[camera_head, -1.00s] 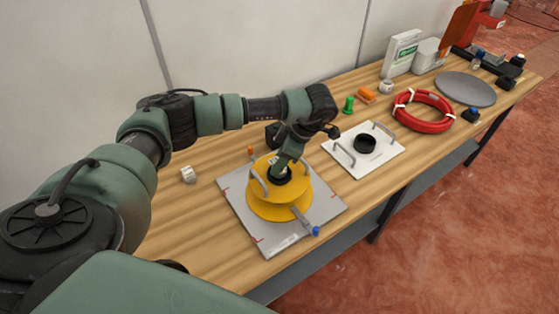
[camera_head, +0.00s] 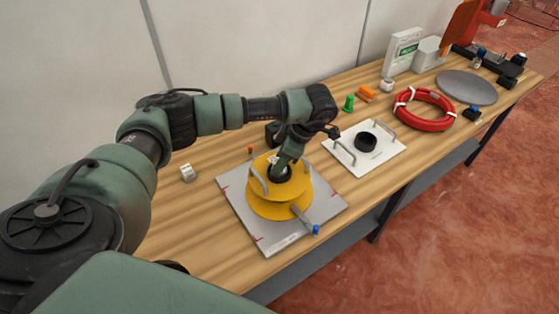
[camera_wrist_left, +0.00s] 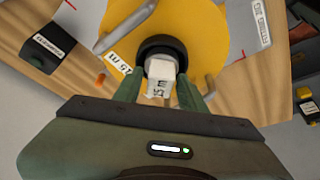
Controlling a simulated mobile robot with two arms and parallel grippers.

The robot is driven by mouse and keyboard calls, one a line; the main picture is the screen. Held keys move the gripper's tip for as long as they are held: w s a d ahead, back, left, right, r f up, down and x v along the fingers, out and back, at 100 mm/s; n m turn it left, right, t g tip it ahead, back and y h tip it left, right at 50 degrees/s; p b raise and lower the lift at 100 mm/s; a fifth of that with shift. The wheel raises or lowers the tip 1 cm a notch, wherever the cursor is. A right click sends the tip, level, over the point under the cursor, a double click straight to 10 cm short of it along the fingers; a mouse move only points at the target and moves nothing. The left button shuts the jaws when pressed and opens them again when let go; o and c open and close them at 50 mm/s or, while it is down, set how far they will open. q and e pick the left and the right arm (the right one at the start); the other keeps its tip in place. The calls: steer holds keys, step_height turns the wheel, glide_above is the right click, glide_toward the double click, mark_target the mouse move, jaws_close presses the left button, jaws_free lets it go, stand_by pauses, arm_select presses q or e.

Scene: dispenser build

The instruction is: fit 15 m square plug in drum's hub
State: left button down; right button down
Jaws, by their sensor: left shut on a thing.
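My left gripper (camera_head: 283,170) is over the hub. In the head view the plug is hidden by the gripper. The right gripper is not in view.
Another white plug (camera_head: 186,172) lies left of the drum. A white plate (camera_head: 386,158) with handles and a black ring is to the right, then a red hose coil (camera_head: 424,124) and a grey disc (camera_head: 466,88). A metal handle (camera_wrist_left: 124,27) rises beside the hub.

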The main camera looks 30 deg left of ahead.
mark_target(287, 170)
arm_select(q)
steer(key=c, duration=1.1)
jaws_free()
steer(key=shift+p+v, duration=1.4)
steer(key=shift+v, duration=1.45)
steer(key=shift+p+v, duration=1.1)
steer(key=shift+v, duration=1.5)
steer(key=shift+s, duration=0.15)
